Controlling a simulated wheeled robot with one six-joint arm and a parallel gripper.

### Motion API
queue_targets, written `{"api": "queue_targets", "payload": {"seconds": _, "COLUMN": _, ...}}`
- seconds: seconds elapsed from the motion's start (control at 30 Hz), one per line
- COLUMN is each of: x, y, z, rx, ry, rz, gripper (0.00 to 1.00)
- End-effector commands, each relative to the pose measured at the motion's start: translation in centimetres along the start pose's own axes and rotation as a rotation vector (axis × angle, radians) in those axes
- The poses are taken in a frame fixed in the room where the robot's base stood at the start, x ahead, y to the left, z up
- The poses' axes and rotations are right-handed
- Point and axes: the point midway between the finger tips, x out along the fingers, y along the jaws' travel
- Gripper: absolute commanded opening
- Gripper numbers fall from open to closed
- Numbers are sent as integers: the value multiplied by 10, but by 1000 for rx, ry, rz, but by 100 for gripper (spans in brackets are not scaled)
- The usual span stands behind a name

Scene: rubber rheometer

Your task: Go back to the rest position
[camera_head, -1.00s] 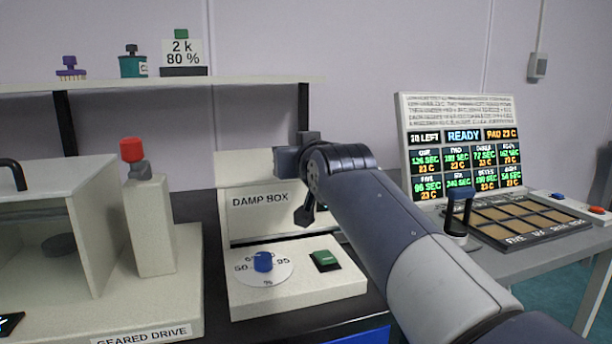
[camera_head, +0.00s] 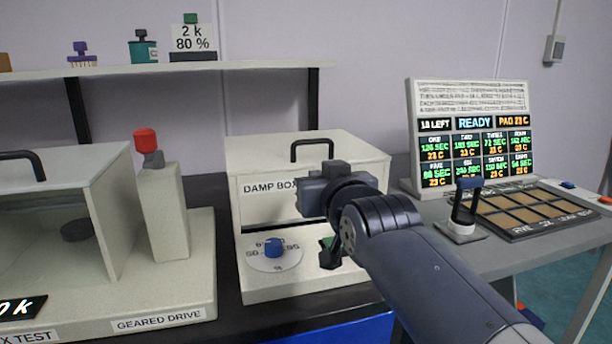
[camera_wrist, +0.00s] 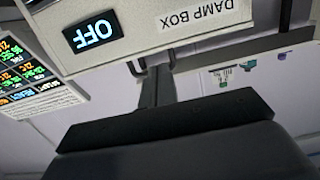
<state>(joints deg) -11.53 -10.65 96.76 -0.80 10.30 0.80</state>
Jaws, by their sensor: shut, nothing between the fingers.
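My gripper (camera_head: 330,258) hangs in front of the damp box (camera_head: 262,213), with its fingers pointing down and shut on nothing. In the head view it partly covers the green button on the box's front ledge. The wrist view shows the scene upside down, with the damp box (camera_wrist: 210,20) label and a lit OFF display (camera_wrist: 93,32) at the top. A dark part of my gripper fills the lower middle of that view.
The blue knob (camera_head: 274,247) is left of my gripper. The geared drive (camera_head: 165,215) with its red-topped post stands at left. The READY screen (camera_head: 473,135) and specimen pad (camera_head: 530,212) are at right. A shelf (camera_head: 200,67) with small items runs behind.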

Motion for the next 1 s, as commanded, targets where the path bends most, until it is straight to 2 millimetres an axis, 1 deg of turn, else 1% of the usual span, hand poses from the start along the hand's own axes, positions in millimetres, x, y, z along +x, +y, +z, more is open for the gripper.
{"api": "queue_targets", "payload": {"seconds": 0.27, "x": 0, "y": 0, "z": 0, "rx": 0, "ry": 0, "rz": 0, "gripper": 0}}
{"api": "queue_targets", "payload": {"seconds": 0.47, "x": 9, "y": 0, "z": -9, "rx": 0, "ry": 0, "rz": 0, "gripper": 0}}
{"api": "queue_targets", "payload": {"seconds": 1.0, "x": 64, "y": 0, "z": -63, "rx": 0, "ry": 1, "rz": 0, "gripper": 0}}
